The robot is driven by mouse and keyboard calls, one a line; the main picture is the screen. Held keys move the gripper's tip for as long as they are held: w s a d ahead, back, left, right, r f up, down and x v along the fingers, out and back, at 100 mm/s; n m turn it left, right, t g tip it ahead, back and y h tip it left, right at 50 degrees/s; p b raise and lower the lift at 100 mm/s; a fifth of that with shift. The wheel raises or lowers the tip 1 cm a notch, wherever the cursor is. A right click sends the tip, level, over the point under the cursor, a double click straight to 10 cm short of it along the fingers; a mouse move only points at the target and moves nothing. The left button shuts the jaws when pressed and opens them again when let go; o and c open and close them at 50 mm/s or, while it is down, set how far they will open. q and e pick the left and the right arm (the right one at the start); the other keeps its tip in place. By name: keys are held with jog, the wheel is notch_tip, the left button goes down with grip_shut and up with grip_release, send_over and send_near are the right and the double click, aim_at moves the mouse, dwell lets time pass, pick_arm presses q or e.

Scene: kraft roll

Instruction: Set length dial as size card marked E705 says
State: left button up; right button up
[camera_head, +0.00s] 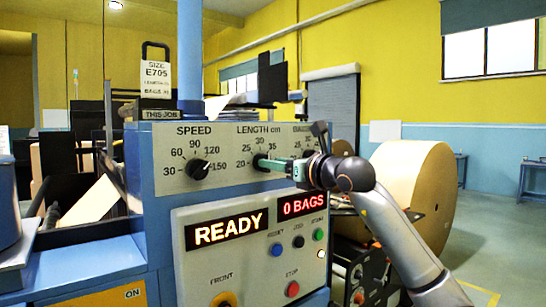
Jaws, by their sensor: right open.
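My left gripper is not in view.
The speed dial (199,168) is to the left. The bags dial is mostly hidden behind my right wrist. Below, one display (225,230) reads "READY" and another (303,204) "0 BAGS", beside several push buttons. A big kraft roll (415,190) stands at the right.

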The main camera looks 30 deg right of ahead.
jog(key=shift+w, duration=0.6)
grip_shut()
